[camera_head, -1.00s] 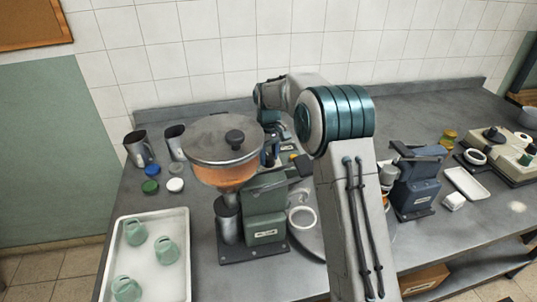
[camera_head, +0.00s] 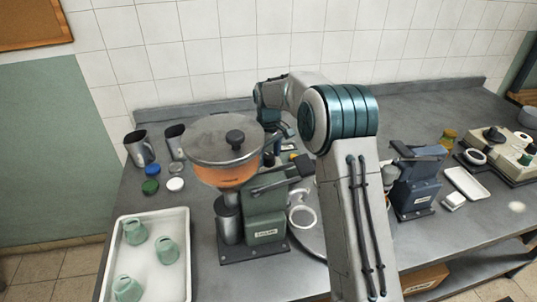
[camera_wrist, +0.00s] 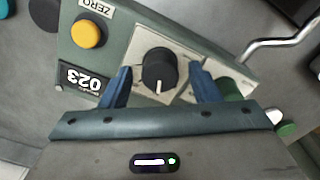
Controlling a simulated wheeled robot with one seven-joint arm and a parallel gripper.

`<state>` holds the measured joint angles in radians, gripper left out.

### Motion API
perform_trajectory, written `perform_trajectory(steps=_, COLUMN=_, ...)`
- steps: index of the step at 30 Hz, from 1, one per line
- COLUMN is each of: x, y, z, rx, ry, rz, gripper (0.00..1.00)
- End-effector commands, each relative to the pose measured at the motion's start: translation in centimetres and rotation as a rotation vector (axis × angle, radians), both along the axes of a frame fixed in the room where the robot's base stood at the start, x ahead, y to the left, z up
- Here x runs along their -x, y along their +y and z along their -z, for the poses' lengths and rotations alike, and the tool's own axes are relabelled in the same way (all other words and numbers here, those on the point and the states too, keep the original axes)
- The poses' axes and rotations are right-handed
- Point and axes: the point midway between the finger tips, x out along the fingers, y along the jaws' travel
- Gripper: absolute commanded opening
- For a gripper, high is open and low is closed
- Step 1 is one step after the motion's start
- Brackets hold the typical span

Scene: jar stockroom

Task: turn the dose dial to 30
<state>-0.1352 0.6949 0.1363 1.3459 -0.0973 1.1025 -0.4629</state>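The dose dial (camera_wrist: 157,69) is a black round knob with a white pointer line, on a pale plate of a grey-green panel in the wrist view. The pointer aims toward the bottom of the picture. A dark display (camera_wrist: 86,79) beside it shows upside down and appears to read 023. My gripper (camera_wrist: 160,84) is open, with one blue finger on each side of the dial. Gaps show between the fingers and the knob, so it is not clamped. In the head view the dial cannot be made out behind my arm and the hopper.
A yellow button (camera_wrist: 88,33) marked ZERO sits close to the left finger. A green knob (camera_wrist: 230,88) is by the right finger, and a bent metal rod (camera_wrist: 285,43) lies beyond. In the head view a lidded hopper (camera_head: 224,142) stands in front of my wrist.

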Motion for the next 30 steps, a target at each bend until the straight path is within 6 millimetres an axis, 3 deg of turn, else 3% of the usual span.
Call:
perform_trajectory(steps=11, x=0.0, y=-0.1, z=-0.7, rx=0.001, ry=0.001, rz=0.001, gripper=0.56)
perform_trajectory(steps=24, x=0.0, y=0.0, z=-10.0, rx=-0.001, ry=-0.002, rz=0.0, gripper=0.56)
perform_trajectory(steps=30, x=0.0, y=0.0, z=-12.9, rx=0.0, ry=0.0, rz=-0.001, gripper=0.56)
